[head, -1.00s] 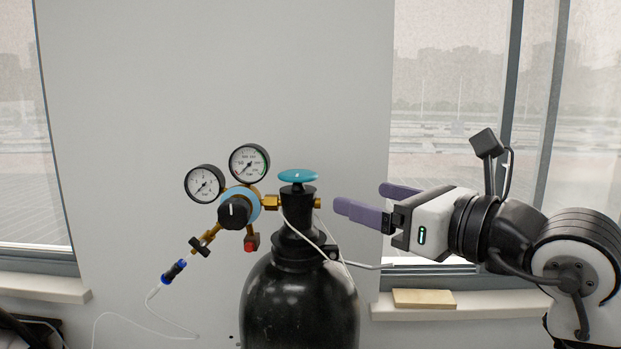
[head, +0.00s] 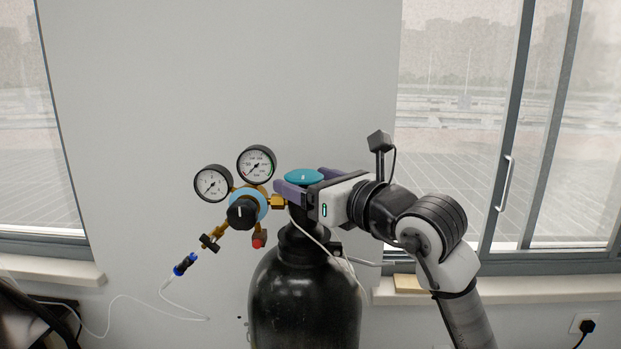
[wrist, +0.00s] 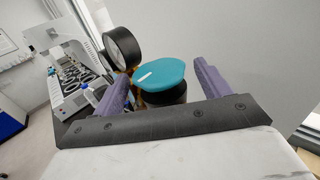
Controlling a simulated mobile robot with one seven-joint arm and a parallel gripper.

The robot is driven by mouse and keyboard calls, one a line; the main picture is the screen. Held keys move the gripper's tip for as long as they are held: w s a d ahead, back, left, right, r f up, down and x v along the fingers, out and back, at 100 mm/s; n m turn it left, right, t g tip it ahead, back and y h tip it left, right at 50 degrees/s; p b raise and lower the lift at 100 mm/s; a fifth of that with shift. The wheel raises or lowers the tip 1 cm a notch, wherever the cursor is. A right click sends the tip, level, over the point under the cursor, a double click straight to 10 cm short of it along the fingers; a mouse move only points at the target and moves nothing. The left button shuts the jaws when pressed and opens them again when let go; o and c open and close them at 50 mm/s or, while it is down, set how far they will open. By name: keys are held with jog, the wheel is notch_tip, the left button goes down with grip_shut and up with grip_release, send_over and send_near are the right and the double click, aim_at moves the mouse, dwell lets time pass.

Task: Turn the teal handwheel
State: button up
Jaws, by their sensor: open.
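The teal handwheel (head: 304,177) sits on top of the black gas cylinder (head: 305,300). In the wrist view the handwheel (wrist: 159,82) lies between the two purple fingers, with a gap on both sides. My gripper (head: 300,182) is open and reaches in from the right, its fingers on either side of the wheel at about its height. In the head view the near finger and gripper body hide part of the valve neck below the wheel. In the wrist view my gripper (wrist: 160,88) holds nothing.
The regulator's blue-ringed body with a black knob (head: 242,211) and two round gauges (head: 256,163) (head: 213,184) stand just left of the wheel. A thin white hose (head: 130,297) hangs at lower left. A wall is behind, with windows and sills on both sides.

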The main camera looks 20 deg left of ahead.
jog(key=c, duration=0.9)
